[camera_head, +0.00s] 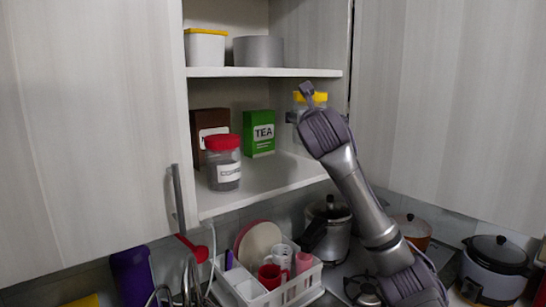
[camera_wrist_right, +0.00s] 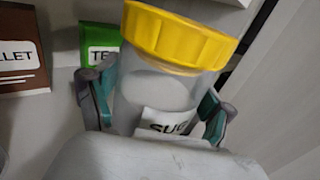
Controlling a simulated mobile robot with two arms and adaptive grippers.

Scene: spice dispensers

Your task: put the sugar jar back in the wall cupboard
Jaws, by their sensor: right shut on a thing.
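The sugar jar (camera_wrist_right: 180,38) has a yellow lid, a clear body and a label reading "SUG", partly hidden. My right gripper (camera_wrist_right: 155,103) is shut on its body, one finger on each side. In the head view the jar (camera_head: 319,97) is at the right end of the open wall cupboard's lower compartment, mostly hidden behind my right arm. I cannot tell whether its base touches the lower shelf (camera_head: 270,182). In the wrist view the jar looks tilted. My left gripper is not in view.
On the lower shelf stand a red-lidded jar (camera_head: 223,163), a brown box (camera_head: 208,128) and a green tea box (camera_head: 259,133). The upper shelf (camera_head: 265,72) holds a yellow-rimmed tub (camera_head: 205,48) and a grey round container (camera_head: 258,51). A dish rack (camera_head: 275,297) and pots are below.

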